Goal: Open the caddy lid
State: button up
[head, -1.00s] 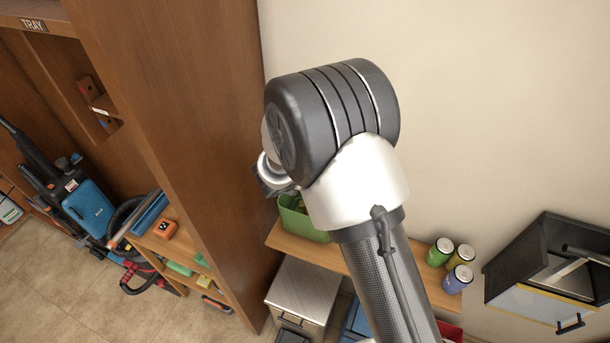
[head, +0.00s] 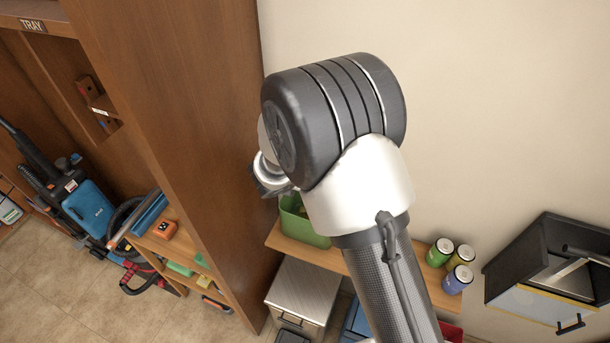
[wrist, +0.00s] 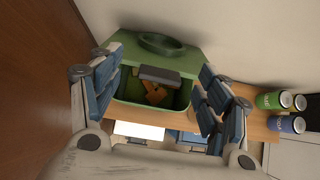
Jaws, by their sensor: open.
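The green caddy (wrist: 182,116) stands on a wooden shelf; in the head view it (head: 303,226) is partly behind my arm. In the wrist view its green lid (wrist: 190,62), with a dark green ring on top, lies at the far side. A grey block (wrist: 160,75) sits at the lid's near edge. Below it the caddy's inside shows, with an orange-brown item (wrist: 153,93). My gripper (wrist: 161,84) is open, its blue-padded fingers to the left and right of the caddy in the picture. Whether they touch it I cannot tell.
A tall wooden cabinet side (head: 185,150) stands close on the left. Several cans, among them a green one (head: 439,252), stand on the shelf (head: 345,262) to the right. A dark wall-mounted box (head: 545,270) is further right. A metal bin (head: 303,290) is below the shelf.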

jog(key=v, duration=1)
jog(key=shift+s+r, duration=0.15)
jog(key=shift+r, duration=0.05)
